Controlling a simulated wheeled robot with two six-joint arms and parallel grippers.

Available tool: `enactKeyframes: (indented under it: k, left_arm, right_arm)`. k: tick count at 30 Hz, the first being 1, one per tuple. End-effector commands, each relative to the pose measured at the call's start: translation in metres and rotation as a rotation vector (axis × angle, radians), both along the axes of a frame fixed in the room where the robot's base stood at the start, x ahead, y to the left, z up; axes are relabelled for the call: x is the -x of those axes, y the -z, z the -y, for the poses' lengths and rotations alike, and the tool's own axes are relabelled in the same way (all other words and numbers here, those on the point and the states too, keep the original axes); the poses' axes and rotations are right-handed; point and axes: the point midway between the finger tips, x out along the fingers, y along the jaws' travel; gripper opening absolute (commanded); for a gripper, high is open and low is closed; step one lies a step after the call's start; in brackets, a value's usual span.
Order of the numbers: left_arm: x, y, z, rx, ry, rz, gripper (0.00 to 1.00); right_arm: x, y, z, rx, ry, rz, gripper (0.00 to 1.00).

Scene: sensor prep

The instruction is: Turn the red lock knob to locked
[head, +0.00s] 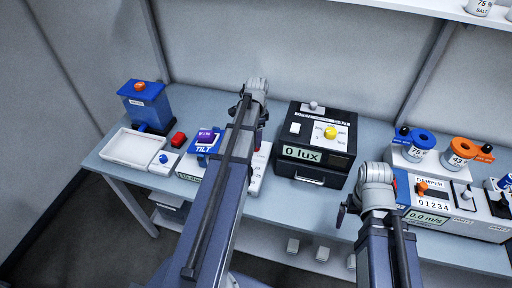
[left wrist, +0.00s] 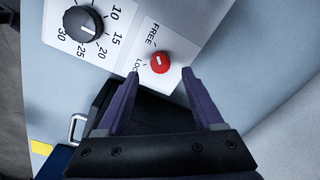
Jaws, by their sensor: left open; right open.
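The red lock knob (left wrist: 160,63) is on a white panel (left wrist: 185,40) in the left wrist view, beside the printed words FREE and LOCK. Its short white mark seems to point toward the FREE side, but it is small. My left gripper (left wrist: 158,78) is open, with one purple finger on each side just short of the knob; I cannot tell whether they touch it. My right gripper (head: 343,212) is partly visible at the right, open, away from the knob.
A black dial (left wrist: 83,24) with numbers sits near the knob. In the head view, a black lux box (head: 318,140) stands right of my left arm. Sensor units (head: 430,200) crowd the right.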

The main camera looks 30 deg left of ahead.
Motion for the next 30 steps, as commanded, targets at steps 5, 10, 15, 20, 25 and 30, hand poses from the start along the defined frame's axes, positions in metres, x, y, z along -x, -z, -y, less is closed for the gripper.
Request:
enactKeyframes:
  k: [5, 10, 15, 20, 25, 30]
  left_arm:
    - [-0.001, 0.031, -0.001, 0.000, 0.000, 0.000, 0.69]
    - [-0.001, 0.046, -0.001, -0.001, 0.000, 0.001, 0.69]
    - [-0.001, 0.049, -0.002, -0.001, 0.000, 0.001, 0.69]
    - [-0.001, 0.048, -0.002, -0.001, 0.000, 0.001, 0.69]
    - [-0.001, 0.048, -0.002, -0.001, 0.000, 0.001, 0.53]
    - [-0.001, 0.048, -0.002, 0.000, 0.000, 0.000, 0.34]
  right_arm:
    - [0.000, 0.031, 0.000, 0.000, 0.001, 0.000, 0.99]
    - [0.000, 0.046, 0.000, 0.000, 0.001, 0.000, 0.99]
    - [0.000, 0.049, 0.000, 0.000, 0.001, 0.000, 0.99]
    - [0.000, 0.048, 0.000, 0.000, 0.001, 0.000, 0.99]
    - [0.000, 0.048, 0.000, 0.000, 0.001, 0.000, 0.99]
    - [0.000, 0.048, 0.000, 0.000, 0.001, 0.000, 0.99]
